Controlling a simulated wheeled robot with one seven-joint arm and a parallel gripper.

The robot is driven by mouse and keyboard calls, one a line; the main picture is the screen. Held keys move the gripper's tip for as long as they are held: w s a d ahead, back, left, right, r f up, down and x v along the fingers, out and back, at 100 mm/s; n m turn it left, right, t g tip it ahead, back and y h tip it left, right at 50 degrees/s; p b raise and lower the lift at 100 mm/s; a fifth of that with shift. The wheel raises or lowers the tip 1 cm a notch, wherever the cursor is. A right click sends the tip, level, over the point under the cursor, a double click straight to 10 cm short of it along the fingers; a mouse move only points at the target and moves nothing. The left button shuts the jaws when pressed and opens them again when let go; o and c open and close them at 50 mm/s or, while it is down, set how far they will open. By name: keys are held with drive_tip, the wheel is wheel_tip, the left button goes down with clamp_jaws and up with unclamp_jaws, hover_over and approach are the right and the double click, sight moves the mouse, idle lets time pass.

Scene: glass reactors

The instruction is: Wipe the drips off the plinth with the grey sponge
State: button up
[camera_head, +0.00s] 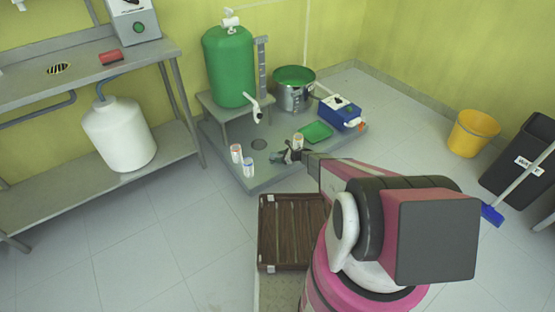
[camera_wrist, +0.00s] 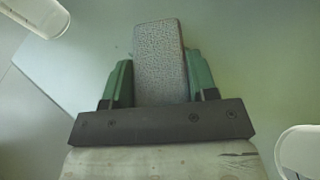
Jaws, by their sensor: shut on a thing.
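The grey sponge (camera_wrist: 159,55) is a speckled block between the two green fingers of my gripper (camera_wrist: 160,80) in the wrist view. The gripper is shut on it, and the sponge sticks out past the fingertips. In the head view my gripper (camera_head: 286,156) is low over the front middle of the grey plinth (camera_head: 268,178). The sponge is too small to make out surely there, and I cannot tell whether it touches the surface. A few faint dark specks show beside the sponge in the wrist view; I cannot tell whether they are drips.
Two white containers (camera_head: 236,153) (camera_head: 248,167) stand left of my gripper, another (camera_head: 298,141) just behind it. A green tray (camera_head: 316,131), blue device (camera_head: 340,112), steel pot (camera_head: 294,93) and green tank (camera_head: 229,66) stand farther back. A brown crate (camera_head: 283,228) lies in front.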

sight(269, 165)
drive_tip(key=shift+w+d+f, duration=0.1)
drive_tip(key=shift+w+d, duration=0.4)
drive_tip(key=shift+d, duration=0.2)
drive_tip(key=shift+w+d+f, duration=0.1)
drive_tip(key=shift+w+d, duration=0.35)
drive_tip(key=shift+d, duration=0.25)
drive_tip(key=shift+w+d+r, duration=0.15)
drive_tip(key=shift+w+d, duration=0.05)
drive_tip(key=shift+d, duration=0.2)
drive_tip(key=shift+s+a, duration=0.1)
drive_tip(key=shift+s+a+r, duration=0.15)
drive_tip(key=shift+s+a, duration=0.4)
drive_tip(key=shift+a, duration=0.3)
drive_tip(key=shift+s+a+r, duration=0.1)
drive_tip(key=shift+s+a, duration=0.4)
drive_tip(key=shift+a, duration=0.3)
drive_tip(key=shift+s+a+f, duration=0.1)
drive_tip(key=shift+s+a, duration=0.65)
drive_tip(key=shift+a, duration=0.3)
drive_tip(key=shift+s+a+f, duration=0.1)
drive_tip(key=shift+s+a, duration=0.6)
drive_tip(key=shift+a, duration=0.4)
drive_tip(key=shift+s+a+f, duration=0.1)
drive_tip(key=shift+s+a, duration=0.65)
drive_tip(key=shift+a, duration=0.45)
